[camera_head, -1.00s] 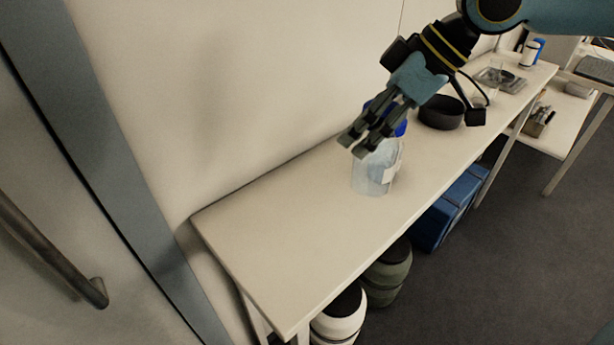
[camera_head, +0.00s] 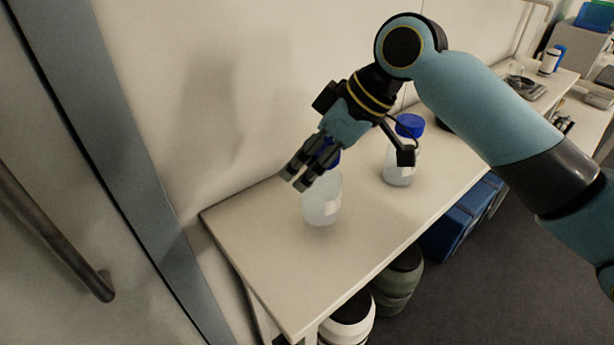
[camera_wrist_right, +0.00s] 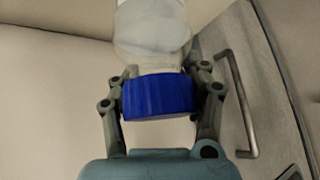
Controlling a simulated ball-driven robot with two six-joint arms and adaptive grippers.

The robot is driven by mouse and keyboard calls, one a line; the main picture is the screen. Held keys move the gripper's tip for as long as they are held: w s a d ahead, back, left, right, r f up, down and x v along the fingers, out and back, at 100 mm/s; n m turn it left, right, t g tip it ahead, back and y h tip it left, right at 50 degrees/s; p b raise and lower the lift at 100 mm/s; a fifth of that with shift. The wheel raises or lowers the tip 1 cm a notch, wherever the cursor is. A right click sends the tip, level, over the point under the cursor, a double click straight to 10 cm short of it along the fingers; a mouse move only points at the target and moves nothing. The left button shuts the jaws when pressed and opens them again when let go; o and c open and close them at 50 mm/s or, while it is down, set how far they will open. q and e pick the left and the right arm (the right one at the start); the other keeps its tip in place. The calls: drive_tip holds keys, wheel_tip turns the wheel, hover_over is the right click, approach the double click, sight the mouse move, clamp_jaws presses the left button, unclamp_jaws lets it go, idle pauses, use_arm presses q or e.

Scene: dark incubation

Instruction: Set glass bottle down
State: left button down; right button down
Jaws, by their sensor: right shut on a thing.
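A clear glass bottle (camera_head: 322,205) is upright over the near left part of the white table (camera_head: 285,280). My right gripper (camera_head: 303,178) is shut on its blue cap, coming from above and behind. In the right wrist view, the two fingers (camera_wrist_right: 160,95) press on either side of the blue cap (camera_wrist_right: 158,97), and the bottle's clear body (camera_wrist_right: 150,35) extends beyond it. I cannot tell whether the bottle's base touches the table. My left gripper is not in view.
A second clear bottle (camera_head: 398,168) with a blue cap stands on the table to the right, under my forearm. The near left tabletop is clear. Blue boxes (camera_head: 450,230) and round containers (camera_head: 397,285) sit below the table. A wall runs along its back edge.

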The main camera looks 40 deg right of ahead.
drive_tip(key=shift+f, duration=1.8)
drive_tip(key=c, duration=0.6)
unclamp_jaws()
drive_tip(key=shift+s, duration=0.1)
drive_tip(key=shift+v, duration=6.05)
